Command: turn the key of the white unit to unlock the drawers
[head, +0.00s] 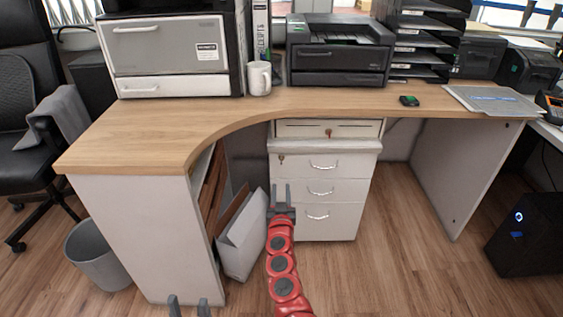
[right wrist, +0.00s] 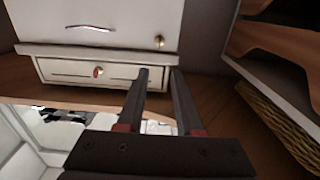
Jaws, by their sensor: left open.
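The white unit (head: 340,211) has three drawers with handles and stands under the desk. A small brass key or lock (head: 281,158) sits at the upper left of its top drawer; it also shows in the right wrist view (right wrist: 159,41), where the scene is upside down. My right gripper (head: 281,190) is open and empty in front of the unit's left edge, appearing below that lock in the head view. In the right wrist view its fingers (right wrist: 158,72) are apart with nothing between them. My left gripper (head: 188,303) is open and empty at the bottom edge.
A separate white drawer with its own lock (head: 328,132) is under the desktop (head: 210,125), just above the unit. A white open box (head: 243,235) stands left of the unit. A grey bin (head: 98,256) is at left. Floor right of the unit is clear.

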